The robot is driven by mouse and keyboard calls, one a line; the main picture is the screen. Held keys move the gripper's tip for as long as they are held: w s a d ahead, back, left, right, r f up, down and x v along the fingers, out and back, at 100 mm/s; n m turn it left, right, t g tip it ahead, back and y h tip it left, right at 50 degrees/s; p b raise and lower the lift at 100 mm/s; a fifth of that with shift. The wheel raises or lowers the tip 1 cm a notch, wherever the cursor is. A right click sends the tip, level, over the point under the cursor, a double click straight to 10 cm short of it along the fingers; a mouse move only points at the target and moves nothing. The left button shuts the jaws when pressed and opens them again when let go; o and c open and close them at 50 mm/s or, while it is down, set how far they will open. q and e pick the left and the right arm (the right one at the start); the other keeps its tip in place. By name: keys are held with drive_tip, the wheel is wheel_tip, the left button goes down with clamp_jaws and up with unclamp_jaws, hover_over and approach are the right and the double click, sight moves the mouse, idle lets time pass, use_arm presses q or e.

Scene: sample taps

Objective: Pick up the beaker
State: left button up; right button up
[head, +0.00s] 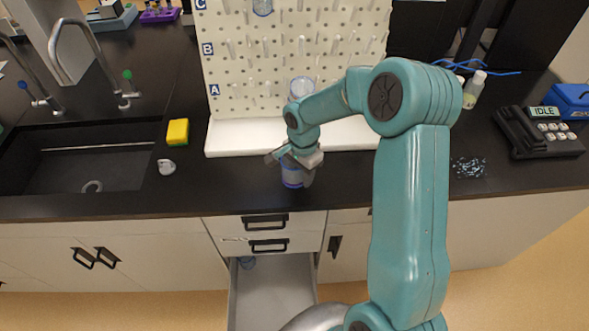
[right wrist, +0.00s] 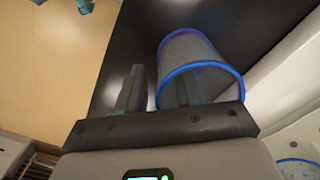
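A clear beaker with a blue rim and purplish marking (head: 292,181) stands on the black counter, in front of the white ledge of the pegboard. My right gripper (head: 291,163) is right at it, with its fingers apart. In the right wrist view the beaker (right wrist: 203,58) is large, beyond the right gripper (right wrist: 158,88). One finger shows clear to the left of the beaker, and the other shows through its glass. I cannot tell whether that finger is inside or behind it, or whether either finger touches. My left gripper is not in view.
The pegboard (head: 240,62) rises behind, with another clear vessel (head: 302,87) at its lower part. A sink (head: 80,160), a yellow sponge (head: 178,132) and a white item (head: 166,166) lie left. A drawer (head: 272,290) stands open below. A phone-like device (head: 540,130) sits right.

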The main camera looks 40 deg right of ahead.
drive_tip(key=shift+w, duration=0.15)
clamp_jaws()
drive_tip(key=shift+r, duration=0.1)
